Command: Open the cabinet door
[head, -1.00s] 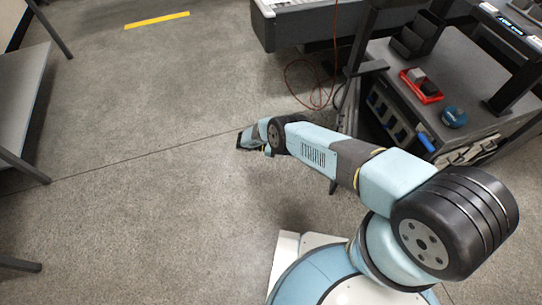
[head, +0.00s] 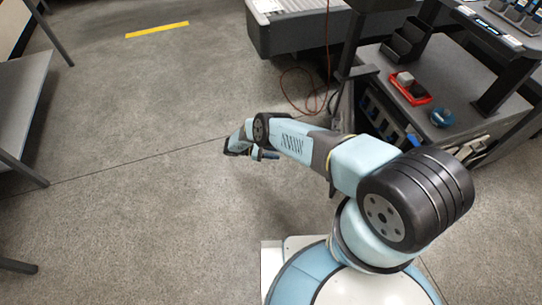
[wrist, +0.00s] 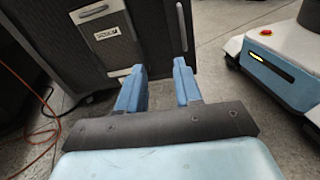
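In the wrist view a dark grey cabinet (wrist: 60,40) stands ahead of my gripper. Its door (wrist: 155,30), a narrow panel at the right, carries an upright light handle (wrist: 182,28) near its right edge. My gripper (wrist: 160,68) has two blue fingers spread apart, with nothing between them. The handle shows beyond the right fingertip, and I see no clear contact. Whether the door stands ajar I cannot tell. In the head view my gripper (head: 270,155) is low over the floor, its fingers toward the right. My arm hides part of the bench side there.
The cabinet's left front has a label (wrist: 105,35) and bar handles. A red cable (head: 300,90) lies on the floor behind my arm. A workbench (head: 465,110) with a red tray (head: 410,88) stands at the right. The floor at left is clear up to a grey table (head: 25,90).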

